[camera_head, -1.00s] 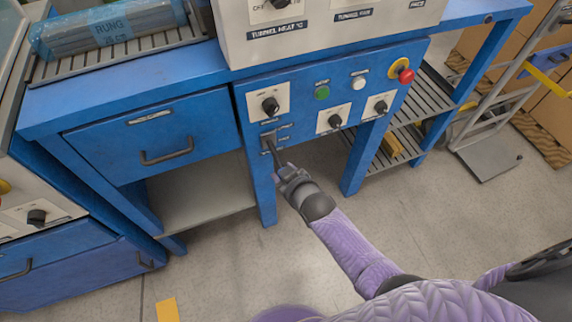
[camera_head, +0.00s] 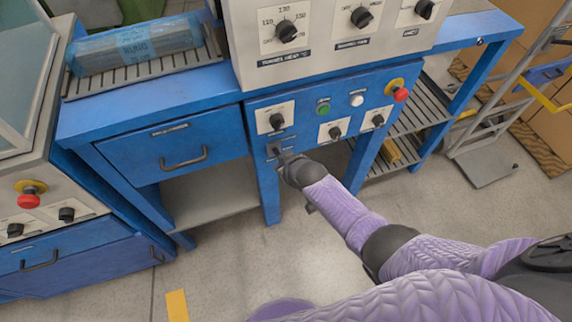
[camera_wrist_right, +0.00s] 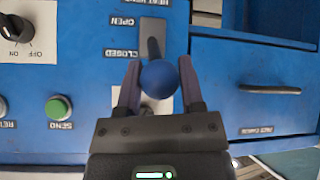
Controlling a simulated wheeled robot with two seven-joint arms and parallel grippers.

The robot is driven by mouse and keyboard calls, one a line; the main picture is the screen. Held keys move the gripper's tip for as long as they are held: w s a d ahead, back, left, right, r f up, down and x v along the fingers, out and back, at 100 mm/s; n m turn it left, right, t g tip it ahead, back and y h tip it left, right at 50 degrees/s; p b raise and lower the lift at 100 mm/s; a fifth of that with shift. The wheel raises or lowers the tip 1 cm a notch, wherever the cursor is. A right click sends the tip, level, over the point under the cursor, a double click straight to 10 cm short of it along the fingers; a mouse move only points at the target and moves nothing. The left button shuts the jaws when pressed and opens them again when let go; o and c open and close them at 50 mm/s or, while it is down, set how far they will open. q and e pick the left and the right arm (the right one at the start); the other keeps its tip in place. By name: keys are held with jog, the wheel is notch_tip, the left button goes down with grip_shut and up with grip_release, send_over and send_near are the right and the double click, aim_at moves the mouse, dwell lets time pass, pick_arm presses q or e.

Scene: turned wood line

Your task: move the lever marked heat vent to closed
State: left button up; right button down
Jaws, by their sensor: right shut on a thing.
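The heat vent lever has a dark shaft (camera_wrist_right: 153,47) on a grey slotted plate (camera_wrist_right: 153,28) and a blue ball knob (camera_wrist_right: 158,80). In the right wrist view the OPEN label (camera_wrist_right: 128,22) and CLOSED label (camera_wrist_right: 122,54) are left of it. The knob appears at the CLOSED end, but the camera angle leaves the lever's exact setting unclear. My right gripper (camera_wrist_right: 157,85) is shut on the knob, a finger on each side. In the head view my right gripper (camera_head: 282,157) hides most of the lever, below a black dial. My left gripper is not in view.
The blue panel (camera_head: 297,116) also carries a green button (camera_head: 323,108), a white button (camera_head: 357,100), a red stop button (camera_head: 400,94) and black dials. A drawer with a handle (camera_head: 184,160) is left of the lever. Open floor lies in front.

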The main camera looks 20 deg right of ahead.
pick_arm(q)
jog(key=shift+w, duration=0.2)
pick_arm(e)
jog(key=shift+w+r, duration=0.15)
jog(key=shift+r, duration=0.05)
jog(key=c, duration=0.6)
grip_release()
jog(key=o, duration=0.4)
jog(key=shift+f, duration=0.1)
jog(key=shift+s+r+p, duration=0.2)
jog(key=shift+r+p, duration=0.05)
jog(key=shift+p, duration=0.1)
pick_arm(q)
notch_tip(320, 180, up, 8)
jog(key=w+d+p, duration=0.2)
jog(key=p, duration=0.5)
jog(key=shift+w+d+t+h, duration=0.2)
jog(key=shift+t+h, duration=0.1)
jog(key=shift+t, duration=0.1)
pick_arm(e)
jog(key=v, duration=0.9)
jog(key=shift+s+r, duration=0.1)
jog(key=shift+s, duration=0.1)
